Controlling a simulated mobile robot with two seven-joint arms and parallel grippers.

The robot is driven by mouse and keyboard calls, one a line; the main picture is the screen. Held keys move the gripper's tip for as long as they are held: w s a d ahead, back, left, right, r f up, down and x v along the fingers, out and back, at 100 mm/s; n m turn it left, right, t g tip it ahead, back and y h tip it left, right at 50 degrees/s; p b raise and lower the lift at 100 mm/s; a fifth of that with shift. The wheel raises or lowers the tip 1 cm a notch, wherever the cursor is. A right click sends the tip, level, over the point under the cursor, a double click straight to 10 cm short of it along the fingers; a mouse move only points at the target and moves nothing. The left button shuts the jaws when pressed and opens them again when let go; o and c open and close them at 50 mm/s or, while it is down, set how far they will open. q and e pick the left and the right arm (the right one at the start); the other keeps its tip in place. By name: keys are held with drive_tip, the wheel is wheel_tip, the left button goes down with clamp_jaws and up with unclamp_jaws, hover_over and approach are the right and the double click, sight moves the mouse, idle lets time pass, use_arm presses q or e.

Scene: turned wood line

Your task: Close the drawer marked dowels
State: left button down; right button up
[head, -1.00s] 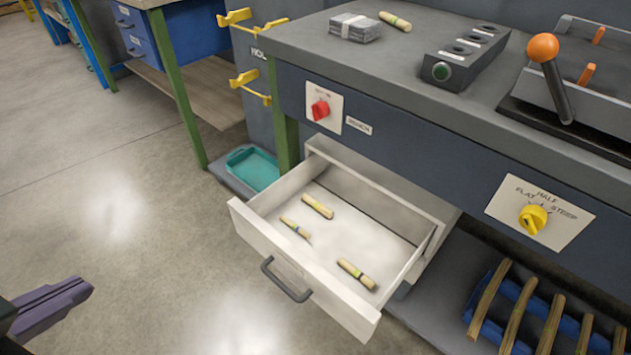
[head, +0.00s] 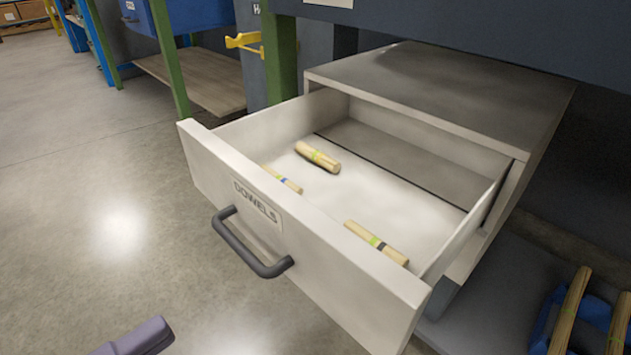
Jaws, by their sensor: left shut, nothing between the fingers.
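The white drawer (head: 330,262) marked DOWELS stands pulled well out of its white cabinet (head: 440,85) under the bench. Its dark grey bar handle (head: 250,248) is on the front panel, below the label (head: 256,205). Three wooden dowels with coloured bands lie inside: one at the back (head: 318,157), one at the right (head: 376,243), and one (head: 282,179) partly hidden by the front panel. My left gripper (head: 140,339) is at the bottom edge, shut and empty, in front of and below the handle and apart from it. My right gripper is out of view.
A green bench leg (head: 281,55) and a yellow hook (head: 245,41) are behind the drawer to the left. A lower shelf with a blue rack (head: 594,318) of wooden rods is at the lower right. The floor (head: 90,215) left of the drawer is clear.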

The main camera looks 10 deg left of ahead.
sight(302, 232)
use_arm(q)
drive_tip(key=b+x, duration=0.3)
drive_tip(key=x, duration=1)
drive_tip(key=shift+w+d+r, duration=0.1)
drive_tip(key=shift+w+d, duration=0.15)
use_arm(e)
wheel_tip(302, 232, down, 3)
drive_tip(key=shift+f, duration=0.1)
